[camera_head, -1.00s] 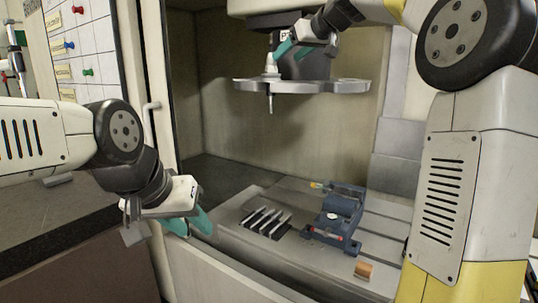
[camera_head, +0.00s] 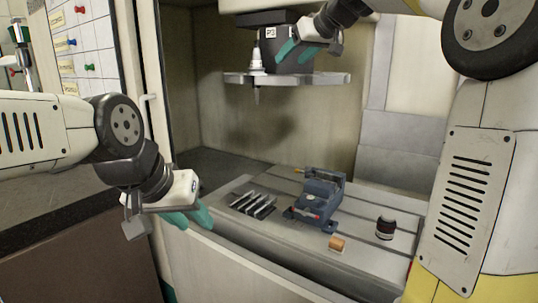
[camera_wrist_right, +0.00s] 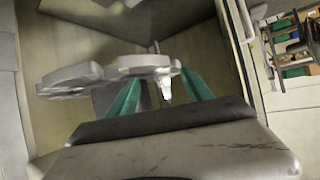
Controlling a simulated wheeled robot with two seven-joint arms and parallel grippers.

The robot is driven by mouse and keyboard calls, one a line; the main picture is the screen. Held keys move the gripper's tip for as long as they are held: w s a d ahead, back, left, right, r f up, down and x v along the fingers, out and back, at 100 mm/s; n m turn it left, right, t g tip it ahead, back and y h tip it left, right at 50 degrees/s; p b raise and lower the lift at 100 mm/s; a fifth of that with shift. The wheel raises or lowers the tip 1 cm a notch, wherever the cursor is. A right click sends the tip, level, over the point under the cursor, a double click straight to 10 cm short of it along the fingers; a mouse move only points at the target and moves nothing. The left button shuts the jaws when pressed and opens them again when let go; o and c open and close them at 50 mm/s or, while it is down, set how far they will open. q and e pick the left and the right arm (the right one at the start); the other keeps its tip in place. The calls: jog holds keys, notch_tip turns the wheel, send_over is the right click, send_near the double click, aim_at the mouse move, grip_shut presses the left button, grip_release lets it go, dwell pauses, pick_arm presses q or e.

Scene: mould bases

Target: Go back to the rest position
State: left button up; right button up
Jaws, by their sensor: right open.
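My right gripper (camera_head: 290,48) is up at the machine's tool carousel (camera_head: 325,79), just right of a pale tool holder (camera_head: 257,63) that stands upright in the disc's left end. In the right wrist view its teal fingers (camera_wrist_right: 160,92) are spread apart with nothing held between them. The carousel (camera_wrist_right: 75,78) and a pale holder tip show beyond the fingers there. My left gripper (camera_head: 190,216) is low at the left, in front of the machine's front edge. Its fingers overlap in this view, so their opening is unclear.
On the machine table (camera_head: 365,205) stand a blue vise (camera_head: 317,198), a dark rack of slim bars (camera_head: 252,204), a small orange-brown block (camera_head: 337,244) and a dark cylinder (camera_head: 386,228). A door frame with a handle (camera_head: 148,110) stands at left. Space below the carousel is clear.

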jog(key=s+d+f+m+g+h, duration=0.2)
jog(key=s+d+f, duration=0.1)
jog(key=s+f, duration=1.1)
jog(key=s+d+f+m+g+h, duration=0.2)
jog(key=s+d+f+m, duration=0.1)
jog(key=s+f, duration=1.2)
jog(key=s+d, duration=0.1)
jog(key=s, duration=0.3)
jog(key=shift+d, duration=0.15)
